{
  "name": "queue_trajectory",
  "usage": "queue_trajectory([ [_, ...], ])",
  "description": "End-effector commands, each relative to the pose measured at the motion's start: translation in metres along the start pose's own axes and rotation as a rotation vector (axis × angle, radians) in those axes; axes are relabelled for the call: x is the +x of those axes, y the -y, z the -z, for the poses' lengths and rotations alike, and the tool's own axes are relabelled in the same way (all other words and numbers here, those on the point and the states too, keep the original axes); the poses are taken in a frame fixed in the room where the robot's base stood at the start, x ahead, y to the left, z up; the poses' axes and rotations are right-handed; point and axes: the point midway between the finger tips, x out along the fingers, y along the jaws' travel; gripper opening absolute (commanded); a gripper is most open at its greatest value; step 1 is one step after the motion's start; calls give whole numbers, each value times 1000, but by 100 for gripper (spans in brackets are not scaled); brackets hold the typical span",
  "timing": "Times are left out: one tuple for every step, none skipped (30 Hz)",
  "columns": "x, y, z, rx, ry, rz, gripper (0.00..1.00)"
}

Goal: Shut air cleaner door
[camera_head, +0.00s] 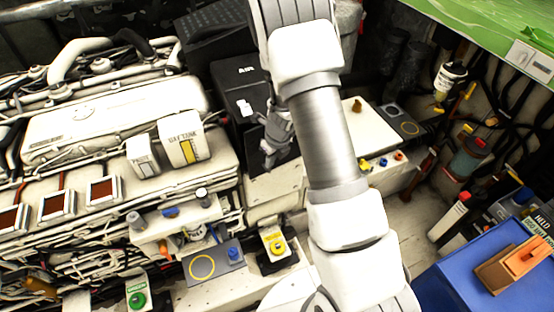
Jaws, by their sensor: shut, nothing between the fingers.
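The air cleaner is a black box (236,75) marked "AIR" in the upper middle of the head view. A small white label or latch (245,108) shows on its dark front. My gripper (268,156) is shut and empty, in front of the lower right part of the dark housing. I cannot tell whether it touches the housing. My arm hides the right side of the air cleaner. The door's edge and hinge are not clear, so I cannot tell how far it stands open.
A pale engine block (120,120) with pipes and a white box (183,140) fills the left. A blue box (470,285) with an orange-brown item (515,265) stands at lower right. Hoses and bottles crowd the right wall. Some bare floor (405,225) shows right of my arm.

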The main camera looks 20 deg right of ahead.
Motion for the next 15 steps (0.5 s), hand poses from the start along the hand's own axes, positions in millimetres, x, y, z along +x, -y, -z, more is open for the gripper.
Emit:
queue_trajectory([
  [-1, 0, -4, -1, -1, 0, 0],
  [0, 0, -5, -1, -1, 0, 0],
  [0, -1, -6, -1, -1, -1, 0],
  [1, -1, -8, -1, -1, 0, 0],
  [1, -1, -9, -2, 0, 0, 0],
  [1, -1, -10, -2, 0, -1, 0],
  [2, -1, -11, -2, 0, -1, 0],
  [2, -1, -12, -2, 0, -1, 0],
  [2, -1, -12, -2, 0, -1, 0],
  [3, -1, -13, -2, 0, -1, 0],
  [3, -1, -13, -2, -1, -1, 0],
  [3, 0, -13, -2, 0, -1, 0],
  [3, 0, -13, -2, 0, -1, 0],
  [3, 0, -14, -2, 0, -1, 0],
  [4, 0, -14, -2, 0, -1, 0],
])
